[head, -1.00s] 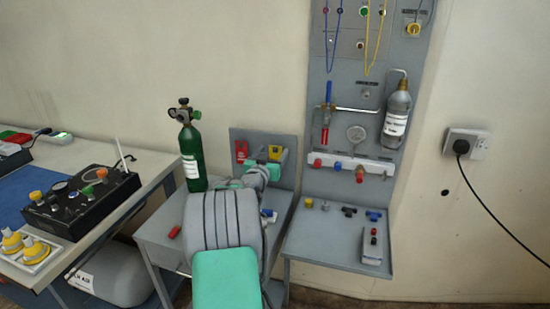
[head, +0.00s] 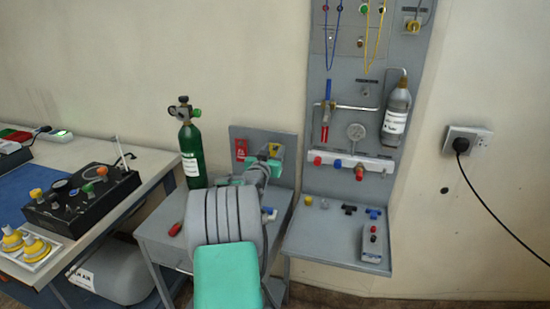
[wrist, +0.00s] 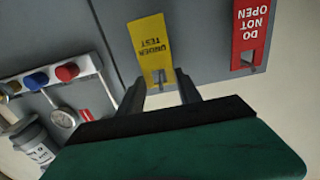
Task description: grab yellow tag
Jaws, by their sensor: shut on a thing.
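The yellow tag (wrist: 149,42), marked "UNDER TEST", hangs against a grey panel in the wrist view, its narrow end between my gripper's fingertips. My gripper (wrist: 160,84) is shut on the tag there. In the head view the yellow tag (head: 275,150) shows at the right of the small grey panel, with my gripper (head: 272,162) at its lower part. My arm hides some of the area below. Whether the tag is still on its hook cannot be told.
A red "DO NOT OPEN" tag (wrist: 251,30) hangs beside the yellow one. A green cylinder (head: 191,155) stands on the grey table (head: 160,226) left of my arm. The tall panel (head: 318,165) with gauge and valves is to the right.

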